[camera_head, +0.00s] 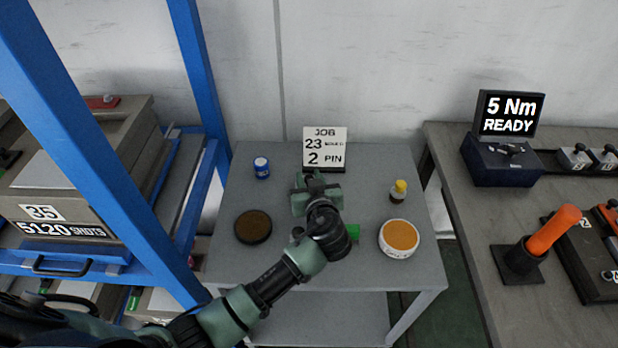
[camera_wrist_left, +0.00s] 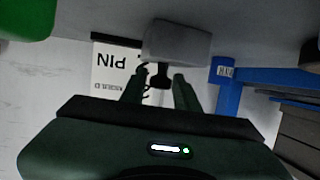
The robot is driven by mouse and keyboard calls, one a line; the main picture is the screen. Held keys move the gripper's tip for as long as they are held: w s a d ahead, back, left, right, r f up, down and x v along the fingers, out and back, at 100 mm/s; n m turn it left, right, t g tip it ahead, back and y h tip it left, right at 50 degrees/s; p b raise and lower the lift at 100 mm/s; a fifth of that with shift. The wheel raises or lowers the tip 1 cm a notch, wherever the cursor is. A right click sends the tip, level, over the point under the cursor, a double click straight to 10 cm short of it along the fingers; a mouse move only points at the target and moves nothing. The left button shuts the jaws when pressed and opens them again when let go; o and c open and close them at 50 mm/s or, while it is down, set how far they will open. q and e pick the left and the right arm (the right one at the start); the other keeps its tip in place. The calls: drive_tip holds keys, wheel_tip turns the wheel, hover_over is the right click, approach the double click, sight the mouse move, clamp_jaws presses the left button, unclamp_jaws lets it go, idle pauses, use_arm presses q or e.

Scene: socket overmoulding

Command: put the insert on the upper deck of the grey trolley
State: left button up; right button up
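The insert appears to be the pale grey block with a short dark stem (camera_wrist_left: 177,43) in the left wrist view, just beyond my left fingertips. In the head view my arm and gripper hide it. My left gripper (camera_head: 317,192) is over the grey trolley's upper deck (camera_head: 290,272), in front of the job sign. In the left wrist view its fingers (camera_wrist_left: 160,88) stand apart on either side of the dark stem and look open. I cannot tell whether the block touches the deck. My right gripper is not in view.
On the deck are a blue-capped jar (camera_head: 261,168), a brown disc (camera_head: 253,227), a yellow-capped bottle (camera_head: 398,192), an orange-topped tub (camera_head: 400,237), a green item (camera_head: 353,232) and the job sign (camera_head: 324,148). A blue rack (camera_head: 205,80) stands left, a bench (camera_head: 467,222) right.

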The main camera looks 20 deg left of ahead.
use_arm(q)
drive_tip(key=shift+o, duration=0.6)
drive_tip(key=shift+r, duration=0.25)
drive_tip(key=v, duration=1.2)
drive_tip(key=shift+b, duration=0.4)
drive_tip(key=shift+f, duration=0.1)
